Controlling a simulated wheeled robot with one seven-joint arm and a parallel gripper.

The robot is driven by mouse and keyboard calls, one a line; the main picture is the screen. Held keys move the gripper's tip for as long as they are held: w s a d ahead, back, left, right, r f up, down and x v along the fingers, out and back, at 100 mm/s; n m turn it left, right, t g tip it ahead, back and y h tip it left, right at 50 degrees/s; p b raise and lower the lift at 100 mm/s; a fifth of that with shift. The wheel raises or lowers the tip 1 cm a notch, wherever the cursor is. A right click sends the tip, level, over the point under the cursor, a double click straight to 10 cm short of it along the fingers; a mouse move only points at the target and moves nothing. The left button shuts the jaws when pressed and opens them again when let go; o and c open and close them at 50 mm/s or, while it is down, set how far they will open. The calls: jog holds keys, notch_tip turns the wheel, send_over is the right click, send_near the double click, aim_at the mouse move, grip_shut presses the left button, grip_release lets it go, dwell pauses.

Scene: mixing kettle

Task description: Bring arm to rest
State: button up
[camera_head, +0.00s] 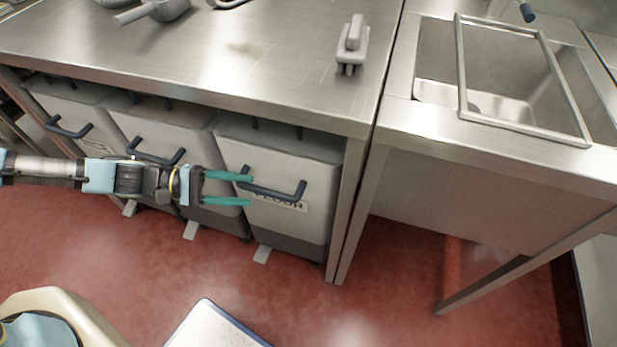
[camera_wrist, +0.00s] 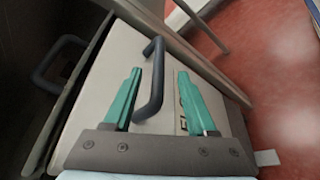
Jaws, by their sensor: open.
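My gripper (camera_head: 251,189) is open, with two green fingers pointing right in the head view. My arm reaches in from the left, below the steel counter. The fingers are in front of the rightmost grey bin (camera_head: 275,222), which has a dark handle (camera_head: 273,192) and a partly hidden label. In the wrist view the fingers (camera_wrist: 163,98) spread apart, and the bin's dark handle (camera_wrist: 152,85) shows between them, nearer the left finger. I cannot tell whether a finger touches the handle. Nothing is held.
More grey bins (camera_head: 75,115) stand to the left under the steel counter (camera_head: 230,60). A steel sink (camera_head: 505,75) stands at the right. A grey object (camera_head: 352,45) sits on the counter. A white-topped thing (camera_head: 215,328) is at the bottom. Red floor (camera_head: 150,270) is open in front.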

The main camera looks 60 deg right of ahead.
jog(key=shift+v, duration=0.8)
jog(key=shift+a, duration=0.1)
jog(key=w+a+r+t+y+p, duration=0.1)
jog(key=w+a+r+t+y, duration=0.25)
jog(key=w+a, duration=0.45)
jog(key=w+a+r+t+y+p, duration=0.25)
jog(key=w+a+r+t, duration=0.2)
jog(key=a, duration=0.65)
jog(key=w+a+r+n+t+y, duration=0.1)
jog(key=w+a+r+n+t, duration=0.1)
jog(key=a+r, duration=0.4)
jog(key=w+a+r+n+t+y+p, duration=0.1)
jog(key=w+a+r+t, duration=0.3)
jog(key=r, duration=1)
jog(key=a, duration=0.3)
jog(key=shift+a+n+t, duration=0.3)
jog(key=shift+a+n, duration=0.05)
jog(key=shift+n, duration=0.05)
jog(key=shift+r, duration=0.1)
jog(key=shift+c, duration=0.3)
